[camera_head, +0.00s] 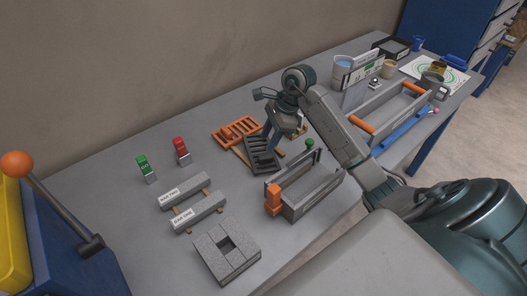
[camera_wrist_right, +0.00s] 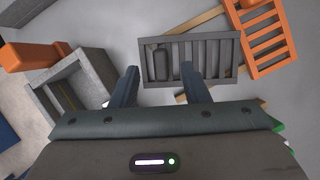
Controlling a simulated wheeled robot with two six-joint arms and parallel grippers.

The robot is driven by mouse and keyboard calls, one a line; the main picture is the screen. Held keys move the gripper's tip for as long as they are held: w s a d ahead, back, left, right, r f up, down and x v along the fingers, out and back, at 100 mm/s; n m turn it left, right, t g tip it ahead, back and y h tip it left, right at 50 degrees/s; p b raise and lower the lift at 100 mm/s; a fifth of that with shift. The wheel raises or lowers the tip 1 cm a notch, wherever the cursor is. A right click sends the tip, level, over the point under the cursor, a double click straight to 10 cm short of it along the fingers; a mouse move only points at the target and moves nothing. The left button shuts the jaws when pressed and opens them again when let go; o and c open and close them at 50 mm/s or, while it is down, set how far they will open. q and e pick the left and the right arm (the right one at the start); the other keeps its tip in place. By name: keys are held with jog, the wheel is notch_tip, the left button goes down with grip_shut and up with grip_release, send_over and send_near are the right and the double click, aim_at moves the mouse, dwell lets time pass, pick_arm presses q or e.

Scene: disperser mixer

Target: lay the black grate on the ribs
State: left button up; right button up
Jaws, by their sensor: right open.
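The black grate (camera_head: 264,166), dark grey with slots, lies on wooden strips left of the grey trough (camera_head: 318,199). In the right wrist view the grate (camera_wrist_right: 205,61) spans the upper middle, with a dark rounded piece (camera_wrist_right: 161,62) at its left part. My right gripper (camera_head: 272,142) is over the grate, jaws open. In the wrist view its fingers (camera_wrist_right: 160,72) point at the grate: one just left of its left end, the other overlapping its lower edge. I cannot tell whether they touch it. I cannot make out which parts are the ribs. My left gripper is out of view.
An orange grate (camera_head: 232,133) lies beside the black one. Two labelled grey bars (camera_head: 190,200), a grey block with a square hole (camera_head: 228,262), and green (camera_head: 147,168) and red (camera_head: 181,150) pieces stand left. A long tray (camera_head: 395,112) is at right.

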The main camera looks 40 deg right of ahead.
jog(key=b+v, duration=0.1)
jog(key=v, duration=0.5)
jog(key=shift+d+r+b, duration=0.2)
jog(key=shift+r+b, duration=0.05)
jog(key=shift+b, duration=0.05)
